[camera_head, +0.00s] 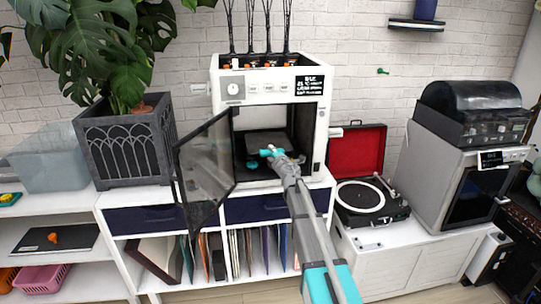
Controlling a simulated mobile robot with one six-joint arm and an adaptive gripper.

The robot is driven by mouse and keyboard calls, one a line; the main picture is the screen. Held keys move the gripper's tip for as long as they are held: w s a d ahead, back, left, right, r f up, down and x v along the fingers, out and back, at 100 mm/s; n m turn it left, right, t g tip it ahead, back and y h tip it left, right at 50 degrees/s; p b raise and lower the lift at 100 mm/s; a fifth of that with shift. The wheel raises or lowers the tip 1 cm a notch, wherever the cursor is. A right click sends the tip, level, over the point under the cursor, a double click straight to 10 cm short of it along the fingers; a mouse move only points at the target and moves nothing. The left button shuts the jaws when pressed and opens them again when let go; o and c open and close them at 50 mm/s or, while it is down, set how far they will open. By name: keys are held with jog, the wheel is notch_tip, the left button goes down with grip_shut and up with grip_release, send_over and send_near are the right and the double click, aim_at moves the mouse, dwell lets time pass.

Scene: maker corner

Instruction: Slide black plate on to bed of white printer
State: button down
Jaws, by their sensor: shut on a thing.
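The white printer (218,92) stands on the white shelf unit, its tinted door (206,168) swung open to the left. My arm reaches in from the lower right, and my gripper (268,152) is at the printer's front opening. It is shut on a dark flat plate (262,137), which lies roughly level inside the chamber. The gripper and arm hide part of the plate's front edge. I cannot tell whether the plate rests on the bed, as the bed under it is hard to make out.
The open door juts out left of my arm. A planter (125,140) stands left of the printer, and a turntable (365,200) with a red lid stands right. Another dark plate (40,241) with an orange piece lies on the left shelf. A second machine (465,180) stands farther right.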

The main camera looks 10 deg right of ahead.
jog(key=shift+w, duration=1.55)
jog(key=shift+f+b, duration=1.25)
jog(key=shift+b, duration=0.05)
jog(key=shift+c, duration=2.3)
grip_release()
jog(key=o, duration=0.5)
jog(key=shift+c, duration=0.2)
jog(key=shift+f+b, duration=0.6)
jog(key=shift+f, duration=0.05)
